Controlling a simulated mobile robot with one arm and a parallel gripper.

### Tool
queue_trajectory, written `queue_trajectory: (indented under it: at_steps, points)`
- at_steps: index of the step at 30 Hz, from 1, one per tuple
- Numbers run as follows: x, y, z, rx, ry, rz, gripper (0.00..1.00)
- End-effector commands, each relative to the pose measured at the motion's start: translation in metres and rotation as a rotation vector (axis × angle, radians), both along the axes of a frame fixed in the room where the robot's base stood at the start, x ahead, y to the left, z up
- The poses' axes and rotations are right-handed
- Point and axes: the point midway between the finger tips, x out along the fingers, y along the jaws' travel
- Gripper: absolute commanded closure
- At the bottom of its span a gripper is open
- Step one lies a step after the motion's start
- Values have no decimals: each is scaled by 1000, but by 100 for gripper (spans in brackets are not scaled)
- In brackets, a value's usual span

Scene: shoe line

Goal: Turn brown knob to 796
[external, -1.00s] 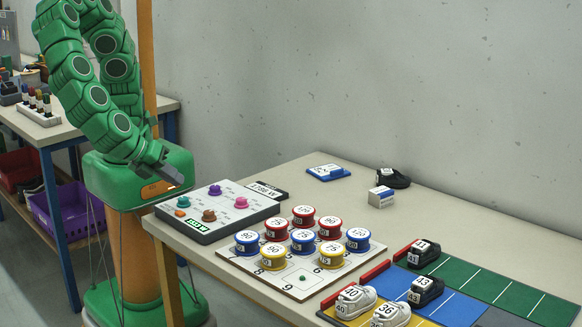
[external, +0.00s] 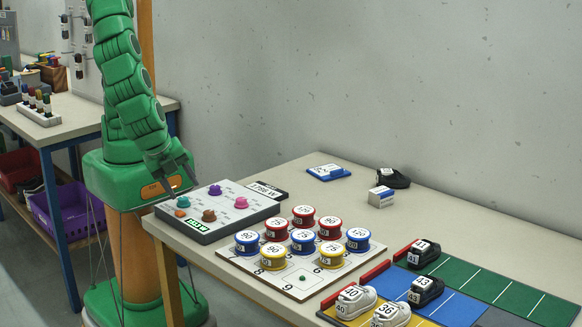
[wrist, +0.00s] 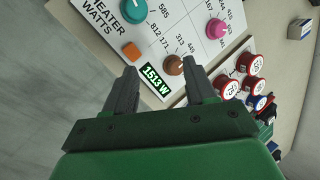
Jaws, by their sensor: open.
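The brown knob (wrist: 173,65) sits on a pale panel (external: 222,224) with printed numbers around it, including 171, 313 and 445. In the external view the brown knob (external: 208,215) is near the panel's front side. My gripper (wrist: 164,72) is open and empty, its fingertips on either side of the knob in the wrist picture; I cannot tell the height gap there. In the external view my gripper (external: 178,178) is above the panel's far left edge, apart from the brown knob. A green-lit display (wrist: 155,79) showing watts is beside the knob; its digits are hard to read.
The panel also bears a teal knob (wrist: 132,9), a pink knob (wrist: 217,30), an orange square button (wrist: 131,50) and a purple knob (external: 215,189). A board with several labelled spools (external: 275,229) stands right of it. Shoes (external: 356,299) lie on coloured lanes further right.

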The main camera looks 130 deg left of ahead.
Motion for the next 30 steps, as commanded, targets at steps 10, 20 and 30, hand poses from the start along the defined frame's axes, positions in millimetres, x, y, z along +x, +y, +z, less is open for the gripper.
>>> queue_trajectory:
  at_steps: [10, 20, 30]
  points:
    - [38, 26, 15, -303, -130, 637, 44]
    - [51, 39, 20, -385, -158, 857, 44]
    - [50, 40, -10, -384, -157, 856, 44]
